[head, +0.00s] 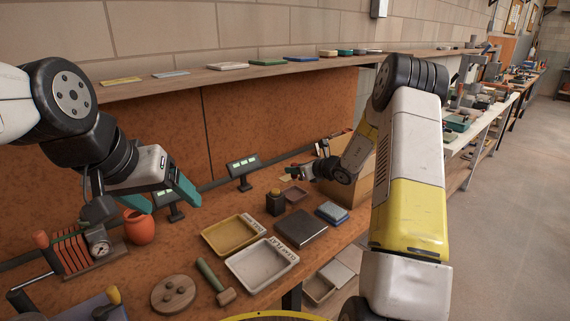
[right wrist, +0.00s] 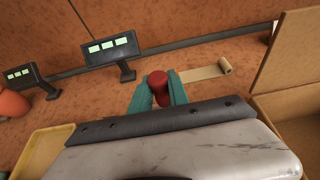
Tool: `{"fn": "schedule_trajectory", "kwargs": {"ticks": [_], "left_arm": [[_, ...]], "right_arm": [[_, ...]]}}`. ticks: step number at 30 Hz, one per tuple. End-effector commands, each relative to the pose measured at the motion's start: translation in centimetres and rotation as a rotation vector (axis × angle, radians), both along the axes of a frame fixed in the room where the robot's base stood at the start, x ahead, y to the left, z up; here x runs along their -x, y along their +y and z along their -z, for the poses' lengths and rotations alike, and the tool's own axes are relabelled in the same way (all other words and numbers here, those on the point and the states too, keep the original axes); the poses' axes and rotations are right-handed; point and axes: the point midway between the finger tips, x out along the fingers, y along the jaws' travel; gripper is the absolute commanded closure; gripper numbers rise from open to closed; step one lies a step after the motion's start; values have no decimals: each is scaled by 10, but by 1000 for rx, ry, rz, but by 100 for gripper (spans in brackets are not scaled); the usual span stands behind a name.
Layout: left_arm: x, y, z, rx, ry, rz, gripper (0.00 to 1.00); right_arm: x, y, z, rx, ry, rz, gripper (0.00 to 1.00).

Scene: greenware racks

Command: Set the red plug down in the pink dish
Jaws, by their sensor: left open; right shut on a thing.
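My right gripper (right wrist: 159,94) is shut on the red plug (right wrist: 158,84), whose rounded red top shows between the teal fingers in the right wrist view. In the head view this gripper (head: 292,173) is small, over the back of the bench, and the plug is hard to make out. My left gripper (head: 163,197) is open and empty, above the bench at the left.
An orange jar (head: 139,228) and a gauge device (head: 100,247) stand at the left. A tan roll (right wrist: 205,72) lies beyond the right gripper.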

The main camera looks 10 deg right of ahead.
Motion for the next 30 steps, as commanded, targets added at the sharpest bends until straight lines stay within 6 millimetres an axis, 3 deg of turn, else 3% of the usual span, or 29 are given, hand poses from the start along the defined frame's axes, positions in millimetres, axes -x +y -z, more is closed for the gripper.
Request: {"fn": "schedule_trajectory", "kwargs": {"ticks": [9,15,30], "left_arm": [[0,0,0,0,0,0,25],[0,0,0,0,0,0,25],[0,0,0,0,0,0,25]], "right_arm": [[0,1,38,0,2,-1,100],[0,0,53,0,1,-1,100],[0,0,58,0,0,0,100]]}}
